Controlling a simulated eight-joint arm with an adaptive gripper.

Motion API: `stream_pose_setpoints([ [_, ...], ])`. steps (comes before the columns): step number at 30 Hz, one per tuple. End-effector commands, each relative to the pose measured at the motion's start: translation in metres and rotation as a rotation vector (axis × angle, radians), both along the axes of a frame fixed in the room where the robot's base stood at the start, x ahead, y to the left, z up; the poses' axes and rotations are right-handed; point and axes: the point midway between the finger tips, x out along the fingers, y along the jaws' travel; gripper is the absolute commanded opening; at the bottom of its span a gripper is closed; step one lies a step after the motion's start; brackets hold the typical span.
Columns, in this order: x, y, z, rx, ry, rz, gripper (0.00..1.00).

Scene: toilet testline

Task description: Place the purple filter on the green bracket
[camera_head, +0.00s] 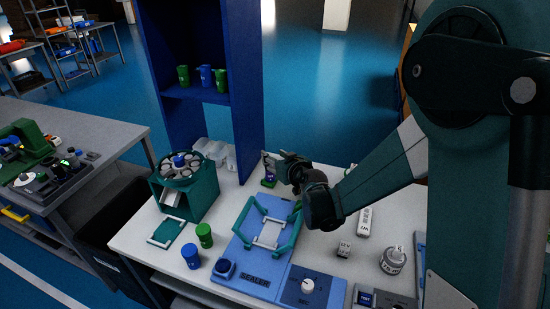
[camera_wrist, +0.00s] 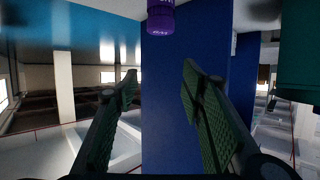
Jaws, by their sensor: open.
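A small purple filter (camera_wrist: 160,18) shows at the top of the wrist view, beyond my fingertips, between them and apart from both. In the head view it appears as a small dark purple piece (camera_head: 269,182) at the table's back, just below my gripper (camera_head: 272,160). My gripper also shows in the wrist view (camera_wrist: 160,82), with its two green ribbed fingers spread and nothing between them. A teal-green frame (camera_head: 248,217) stands on the blue sealer base in front of my gripper. I cannot tell whether this is the green bracket. My wrist hides part of the table.
A green carousel machine (camera_head: 188,190) stands left on the white table. A tall blue shelf (camera_head: 249,90) rises behind.

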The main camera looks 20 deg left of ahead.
Motion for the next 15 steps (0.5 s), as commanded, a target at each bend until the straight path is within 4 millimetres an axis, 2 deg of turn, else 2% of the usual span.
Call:
stream_pose_setpoints([
  [10, 0.0, -0.0003, 0.0002, 0.0, 0.0, 0.0, 0.4],
  [15, -0.0002, -0.0064, 0.0047, -0.003, 0.005, -0.006, 0.4],
])
